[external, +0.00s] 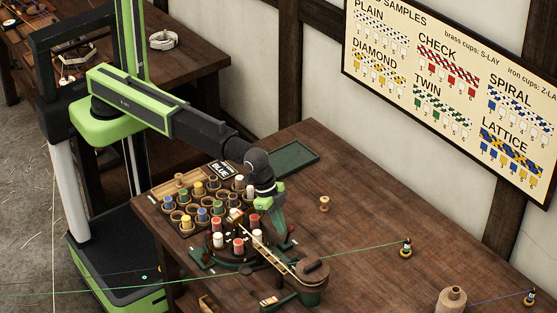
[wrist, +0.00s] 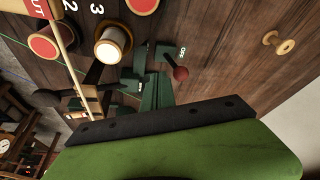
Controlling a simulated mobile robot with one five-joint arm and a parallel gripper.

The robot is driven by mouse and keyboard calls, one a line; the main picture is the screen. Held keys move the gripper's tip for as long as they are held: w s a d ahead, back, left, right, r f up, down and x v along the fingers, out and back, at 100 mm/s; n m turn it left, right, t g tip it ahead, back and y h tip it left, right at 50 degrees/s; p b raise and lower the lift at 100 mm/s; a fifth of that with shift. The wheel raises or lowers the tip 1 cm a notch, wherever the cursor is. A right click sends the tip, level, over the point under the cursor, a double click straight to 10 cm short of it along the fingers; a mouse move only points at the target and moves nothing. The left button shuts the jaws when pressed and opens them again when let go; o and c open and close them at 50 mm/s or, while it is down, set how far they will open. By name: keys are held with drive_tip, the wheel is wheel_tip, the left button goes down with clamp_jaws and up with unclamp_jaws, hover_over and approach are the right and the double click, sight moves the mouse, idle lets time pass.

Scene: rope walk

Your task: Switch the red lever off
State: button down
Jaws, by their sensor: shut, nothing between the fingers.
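The red lever's round knob (wrist: 180,73) shows in the wrist view on a short dark shaft, beside a small green plate marked OFF (wrist: 164,52). Other green plates lie to its left; I cannot tell which setting the lever rests in. In the external view its red knob (external: 291,228) is small, at the right side of the round machine. My gripper (external: 277,232) is shut and empty, pointing down close by the lever; contact cannot be told. In the wrist view its green jaw with a dark edge (wrist: 165,120) fills the bottom, below the knob.
A round machine with red and white bobbins (external: 239,246) stands left of my gripper. A rack of coloured bobbins (external: 180,203) is behind it. A black-knobbed lever (wrist: 47,97) is at left in the wrist view. A wooden spool (external: 324,203) stands right; bare table surrounds it.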

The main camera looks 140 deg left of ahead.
drive_tip(key=shift+a+r+h, duration=0.1)
drive_tip(key=shift+a+h, duration=0.4)
drive_tip(key=shift+a, duration=0.45)
drive_tip(key=shift+a, duration=0.15)
drive_tip(key=p+v, duration=0.9)
drive_tip(key=v, duration=0.1)
drive_tip(key=shift+a+p, duration=0.3)
drive_tip(key=shift+p, duration=0.1)
